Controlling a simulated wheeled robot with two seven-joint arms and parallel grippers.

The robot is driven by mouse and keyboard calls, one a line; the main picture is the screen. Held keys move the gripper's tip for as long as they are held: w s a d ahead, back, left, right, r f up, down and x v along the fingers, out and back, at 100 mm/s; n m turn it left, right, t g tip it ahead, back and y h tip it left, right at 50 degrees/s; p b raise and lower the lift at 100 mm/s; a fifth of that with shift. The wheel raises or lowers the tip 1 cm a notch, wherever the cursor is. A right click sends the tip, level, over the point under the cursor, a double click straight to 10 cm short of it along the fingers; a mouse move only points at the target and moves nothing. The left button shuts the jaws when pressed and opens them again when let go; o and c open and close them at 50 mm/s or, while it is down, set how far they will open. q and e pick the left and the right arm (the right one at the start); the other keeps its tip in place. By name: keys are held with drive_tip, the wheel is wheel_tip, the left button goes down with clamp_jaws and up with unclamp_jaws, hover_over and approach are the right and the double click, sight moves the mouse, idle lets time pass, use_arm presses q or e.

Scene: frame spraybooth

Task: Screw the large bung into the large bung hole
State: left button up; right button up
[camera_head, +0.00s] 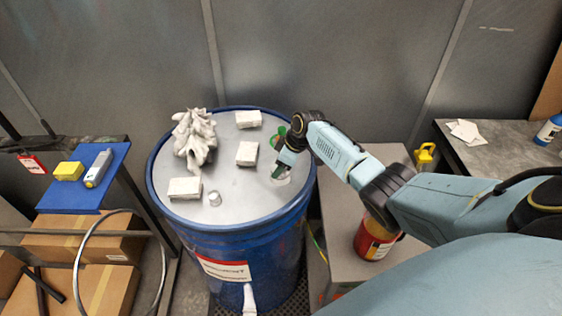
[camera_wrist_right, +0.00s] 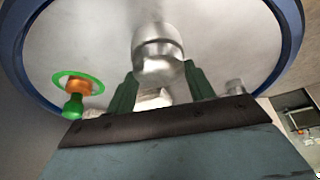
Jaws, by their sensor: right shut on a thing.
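The large bung (camera_wrist_right: 158,52) is a silvery metal cylinder between the green fingers of my right gripper (camera_wrist_right: 160,88) in the wrist view. In the head view my right gripper (camera_head: 279,172) points down at the right part of the drum's grey top, and its fingers are shut on the bung. The bung is mostly hidden there by the fingers. The large bung hole is not clearly visible; I cannot tell whether the bung sits in it or just above it. A small silver plug (camera_head: 214,198) stands near the front of the drum top. My left gripper is not in view.
The blue drum (camera_head: 235,245) carries a crumpled grey rag (camera_head: 195,138), several white blocks (camera_head: 185,188) and a green-and-orange fitting (camera_head: 280,135). A blue shelf (camera_head: 70,198) stands left.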

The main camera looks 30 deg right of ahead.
drive_tip(key=shift+r+m+p, duration=0.25)
drive_tip(key=shift+m+p, duration=0.15)
drive_tip(key=shift+m, duration=0.2)
drive_tip(key=shift+f+m+t+h, duration=0.3)
drive_tip(key=shift+m+h, duration=0.2)
drive_tip(key=shift+m, duration=0.4)
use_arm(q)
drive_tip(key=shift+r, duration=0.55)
use_arm(e)
drive_tip(key=shift+r+m, duration=0.1)
drive_tip(key=shift+m, duration=0.2)
drive_tip(key=m+h, duration=0.2)
drive_tip(key=m, duration=0.2)
drive_tip(key=shift+m, duration=0.3)
drive_tip(key=shift+a, duration=0.1)
drive_tip(key=shift+m, duration=0.5)
drive_tip(key=m+h, duration=0.1)
drive_tip(key=m, duration=0.2)
drive_tip(key=shift+m+h, duration=0.3)
drive_tip(key=shift+h, duration=0.1)
